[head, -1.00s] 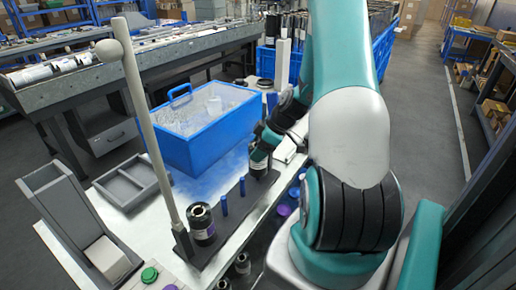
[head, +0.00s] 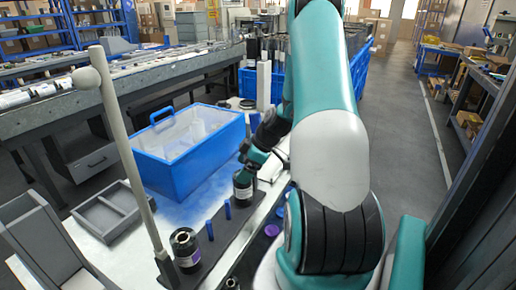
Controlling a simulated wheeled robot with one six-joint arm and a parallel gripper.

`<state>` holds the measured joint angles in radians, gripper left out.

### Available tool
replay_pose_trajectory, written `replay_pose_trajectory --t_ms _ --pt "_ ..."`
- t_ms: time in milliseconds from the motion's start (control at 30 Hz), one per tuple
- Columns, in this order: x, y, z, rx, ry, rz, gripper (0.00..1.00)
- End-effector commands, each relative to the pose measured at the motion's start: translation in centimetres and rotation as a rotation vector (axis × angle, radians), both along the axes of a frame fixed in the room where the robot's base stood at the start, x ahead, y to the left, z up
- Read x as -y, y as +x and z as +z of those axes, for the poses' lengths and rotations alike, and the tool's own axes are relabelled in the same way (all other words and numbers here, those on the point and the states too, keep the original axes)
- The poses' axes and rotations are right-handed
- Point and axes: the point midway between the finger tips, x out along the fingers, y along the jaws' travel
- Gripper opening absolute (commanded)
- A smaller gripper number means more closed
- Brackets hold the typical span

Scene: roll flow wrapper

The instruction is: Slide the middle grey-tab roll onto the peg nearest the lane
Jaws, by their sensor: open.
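A dark strip (head: 219,240) on the white table carries a row of pegs. Two bare blue pegs (head: 228,208) stand in its middle. A black roll with a pale label and pale core (head: 185,250) stands at the near end, beside a tall pale post. Another black roll with a pale label (head: 243,187) stands upright at the far end. My gripper (head: 249,164) is just above this far roll, open, partly overlapping its top in view. I cannot tell whether the fingers touch it. No grey tab can be made out on either roll.
A blue bin with a clear top (head: 188,150) stands left of the strip. A grey divided tray (head: 108,211) and a grey chute (head: 38,240) are at the left. Purple-topped items (head: 272,230) sit right of the strip.

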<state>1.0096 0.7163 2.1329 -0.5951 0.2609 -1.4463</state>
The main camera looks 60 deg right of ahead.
Motion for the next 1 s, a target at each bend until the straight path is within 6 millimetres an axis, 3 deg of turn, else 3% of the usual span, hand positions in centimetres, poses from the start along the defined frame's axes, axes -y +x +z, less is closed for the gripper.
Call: replay_pose_trajectory --t_ms 400,600,800,1000 --pt "3.0 -4.7 8.6 -0.003 0.000 -0.003 0.94" --pt "4.1 -6.5 11.9 -0.006 0.005 0.000 0.94" --pt "4.6 -7.3 13.3 -0.007 0.009 0.001 0.94" --pt "4.6 -7.4 13.5 -0.007 0.010 0.003 0.94"
